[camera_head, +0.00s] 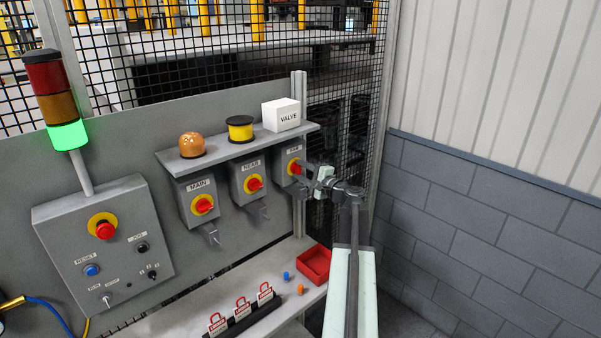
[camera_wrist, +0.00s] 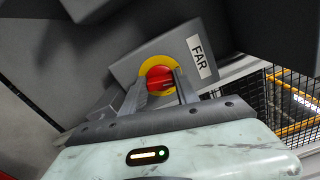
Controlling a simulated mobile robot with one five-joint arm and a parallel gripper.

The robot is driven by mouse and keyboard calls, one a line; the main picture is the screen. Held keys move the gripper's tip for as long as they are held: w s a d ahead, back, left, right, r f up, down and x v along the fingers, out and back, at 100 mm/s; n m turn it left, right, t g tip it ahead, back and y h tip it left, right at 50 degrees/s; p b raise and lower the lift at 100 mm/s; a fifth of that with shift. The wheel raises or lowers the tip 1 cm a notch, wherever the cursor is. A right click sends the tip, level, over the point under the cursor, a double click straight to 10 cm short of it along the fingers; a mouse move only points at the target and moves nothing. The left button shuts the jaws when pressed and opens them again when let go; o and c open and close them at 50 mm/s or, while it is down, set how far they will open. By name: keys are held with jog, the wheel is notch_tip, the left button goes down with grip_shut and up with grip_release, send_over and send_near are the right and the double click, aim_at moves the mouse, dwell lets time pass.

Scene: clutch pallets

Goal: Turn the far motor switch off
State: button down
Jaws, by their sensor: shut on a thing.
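The far motor switch is a grey box labelled FAR (camera_head: 291,154), the rightmost of three switch boxes under a shelf. Its red knob (camera_wrist: 159,79) sits on a yellow disc and also shows in the head view (camera_head: 294,168). My gripper (camera_head: 305,170) reaches it from the right. In the wrist view my gripper's fingers (camera_wrist: 160,84) stand on both sides of the red knob and are shut on it. The knob's exact angle is partly hidden by the fingers.
The NEAR switch (camera_head: 254,184) and MAIN switch (camera_head: 202,205) stand to the left. A shelf (camera_head: 215,154) above holds a white VALVE box (camera_head: 281,115). A control box (camera_head: 104,245) is at left. Below are a red tray (camera_head: 316,265) and several padlocks. A wall is at right.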

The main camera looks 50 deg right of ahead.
jog(key=shift+w+n, duration=0.1)
jog(key=shift+n, duration=1.5)
jog(key=c, duration=1.2)
grip_release()
jog(key=shift+o, duration=1.4)
jog(key=shift+w, duration=0.1)
jog(key=shift+s, duration=0.25)
